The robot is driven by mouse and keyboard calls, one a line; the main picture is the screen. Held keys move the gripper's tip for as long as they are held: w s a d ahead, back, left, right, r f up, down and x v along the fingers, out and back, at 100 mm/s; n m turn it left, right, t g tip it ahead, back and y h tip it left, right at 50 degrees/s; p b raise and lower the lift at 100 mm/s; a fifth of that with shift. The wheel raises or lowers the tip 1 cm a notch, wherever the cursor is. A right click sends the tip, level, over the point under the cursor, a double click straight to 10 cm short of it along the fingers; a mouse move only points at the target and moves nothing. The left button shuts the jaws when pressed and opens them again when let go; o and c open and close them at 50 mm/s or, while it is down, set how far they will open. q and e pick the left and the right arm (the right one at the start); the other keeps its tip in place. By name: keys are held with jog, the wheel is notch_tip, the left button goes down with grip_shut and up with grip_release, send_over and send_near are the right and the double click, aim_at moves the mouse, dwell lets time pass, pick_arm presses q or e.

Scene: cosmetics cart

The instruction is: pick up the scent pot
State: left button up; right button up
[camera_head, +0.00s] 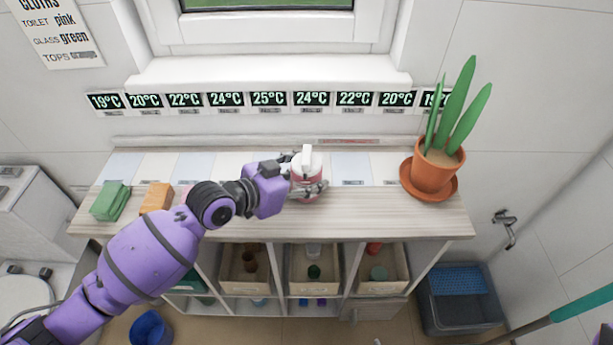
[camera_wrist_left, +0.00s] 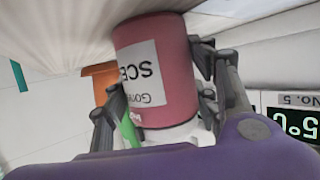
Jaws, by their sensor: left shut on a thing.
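The scent pot (camera_head: 306,180) is a reddish-pink pot with a white top, near the middle of the shelf top in the head view. In the left wrist view the scent pot (camera_wrist_left: 160,72) shows a white label reading "SCE" and appears upside down. My left gripper (camera_head: 307,174) comes in from the left and is shut on the pot, with a finger on each side in the left wrist view (camera_wrist_left: 162,90). Whether the pot touches the surface I cannot tell. My right gripper is not in view.
The wooden shelf top (camera_head: 360,220) carries a green cloth stack (camera_head: 110,201) and an orange block (camera_head: 157,197) at left. A potted plant (camera_head: 436,172) stands at right. Temperature displays (camera_head: 268,98) line the wall behind. Bins fill the cubbies below. The top between pot and plant is clear.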

aim_at(297, 168)
pick_arm(q)
jog(key=shift+r, duration=0.5)
notch_tip(297, 168, up, 2)
jog(key=shift+r, duration=0.2)
jog(key=s+r+p, duration=0.1)
jog(key=s+r, duration=0.8)
jog(key=s, duration=0.5)
jog(key=shift+r, duration=0.35)
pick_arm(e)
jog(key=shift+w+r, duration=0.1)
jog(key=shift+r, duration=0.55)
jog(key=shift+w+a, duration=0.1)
